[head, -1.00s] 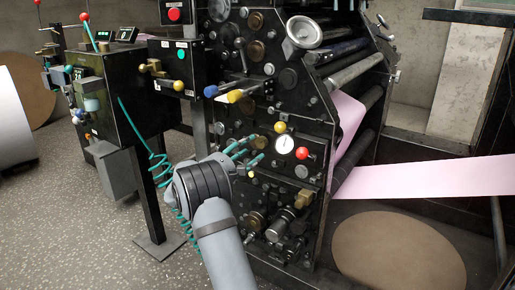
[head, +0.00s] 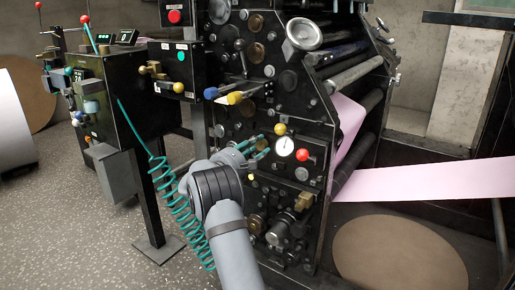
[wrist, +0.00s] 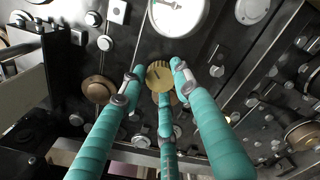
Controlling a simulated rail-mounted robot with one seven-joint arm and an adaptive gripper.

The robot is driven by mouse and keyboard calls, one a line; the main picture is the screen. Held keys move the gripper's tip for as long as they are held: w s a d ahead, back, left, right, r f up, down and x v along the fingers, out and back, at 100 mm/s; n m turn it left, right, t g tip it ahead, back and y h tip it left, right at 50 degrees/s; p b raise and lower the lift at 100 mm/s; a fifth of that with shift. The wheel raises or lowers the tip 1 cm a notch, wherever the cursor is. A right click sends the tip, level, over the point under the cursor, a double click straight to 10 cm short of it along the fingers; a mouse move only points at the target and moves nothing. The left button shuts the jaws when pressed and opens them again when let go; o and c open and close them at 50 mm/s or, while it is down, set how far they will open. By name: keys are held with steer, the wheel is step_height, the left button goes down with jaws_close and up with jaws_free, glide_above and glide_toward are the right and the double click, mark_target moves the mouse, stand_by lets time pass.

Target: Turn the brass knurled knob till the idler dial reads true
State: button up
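The brass knurled knob (wrist: 160,76) sits on the dark machine panel in the wrist view, just below a white dial (wrist: 178,14). The dial is cut off by the top edge, and I cannot read it. In the head view a white round dial (head: 285,146) shows between a yellow ball and a red ball. My gripper (wrist: 157,82) has three teal fingers spread around the knob: one left, one right, one below. A gap shows on the left; the right fingertip is very close, and I cannot tell whether it touches. In the head view my gripper (head: 261,146) reaches the panel left of the dial.
A yellow ball (head: 280,130) and a red ball (head: 302,155) stick out beside the dial. Blue and yellow handles (head: 234,98) project above my gripper. A brass valve (head: 304,201) is below. A pink web (head: 430,180) runs off right. A coiled teal hose (head: 185,220) hangs left of my arm.

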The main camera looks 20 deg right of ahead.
steer(key=c, duration=0.6)
steer(key=shift+c, duration=0.3)
steer(key=shift+f+m+b, duration=0.25)
steer(key=shift+m+b, duration=0.15)
steer(key=shift+b, duration=0.35)
steer(key=shift+r+m+b, duration=0.1)
steer(key=shift+m+b, duration=0.2)
steer(key=shift+r, duration=0.15)
steer(key=o, duration=1.1)
steer(key=shift+o, duration=0.2)
steer(key=v, duration=1.2)
